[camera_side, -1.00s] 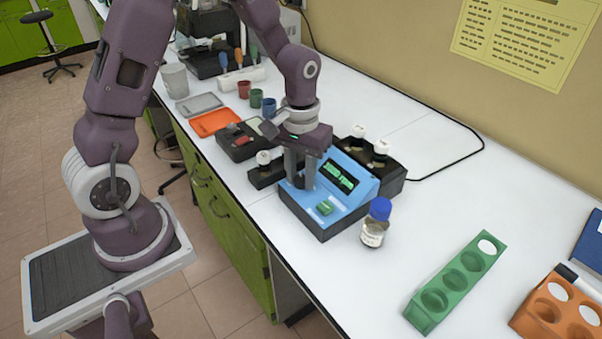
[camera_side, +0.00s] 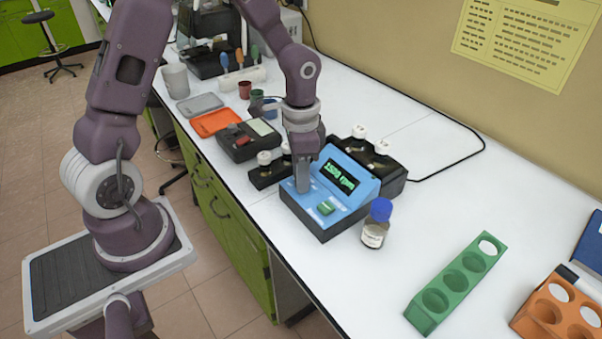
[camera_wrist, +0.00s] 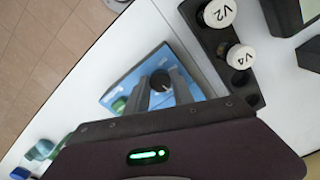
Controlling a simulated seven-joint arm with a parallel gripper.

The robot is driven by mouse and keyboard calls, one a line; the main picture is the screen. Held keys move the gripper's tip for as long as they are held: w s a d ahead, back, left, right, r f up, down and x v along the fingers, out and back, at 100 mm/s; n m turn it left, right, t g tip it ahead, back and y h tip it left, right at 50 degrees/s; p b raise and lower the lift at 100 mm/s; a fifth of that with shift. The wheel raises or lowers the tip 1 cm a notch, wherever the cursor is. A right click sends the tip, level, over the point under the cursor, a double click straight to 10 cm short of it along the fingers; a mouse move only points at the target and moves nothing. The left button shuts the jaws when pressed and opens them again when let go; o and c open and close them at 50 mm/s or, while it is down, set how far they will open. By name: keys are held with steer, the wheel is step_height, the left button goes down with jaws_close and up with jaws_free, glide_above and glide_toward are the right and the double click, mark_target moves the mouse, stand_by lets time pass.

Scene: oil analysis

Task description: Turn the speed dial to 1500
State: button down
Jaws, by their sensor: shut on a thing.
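The blue instrument box (camera_side: 336,211) stands on the white bench, with a lit green display (camera_side: 340,178) on its sloped panel. The display seems to read 1500 rpm, though the digits are small. A green button (camera_side: 325,207) sits on its front. My gripper (camera_side: 302,188) points straight down over the left part of the box, and its fingers hide the dial there. In the wrist view, the black speed dial (camera_wrist: 160,79) with a pale mark shows between the two grey fingers of my gripper (camera_wrist: 162,90), which are shut on it.
A blue-capped bottle (camera_side: 375,226) stands close to the right of the box. Black holders with white-capped vials (camera_side: 380,147) stand behind and left of it. A green rack (camera_side: 455,283) is further right, with clear bench between.

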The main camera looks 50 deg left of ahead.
steer(key=shift+m, duration=0.8)
steer(key=c, duration=1.1)
jaws_free()
step_height(320, 180, up, 7)
steer(key=shift+r, duration=0.1)
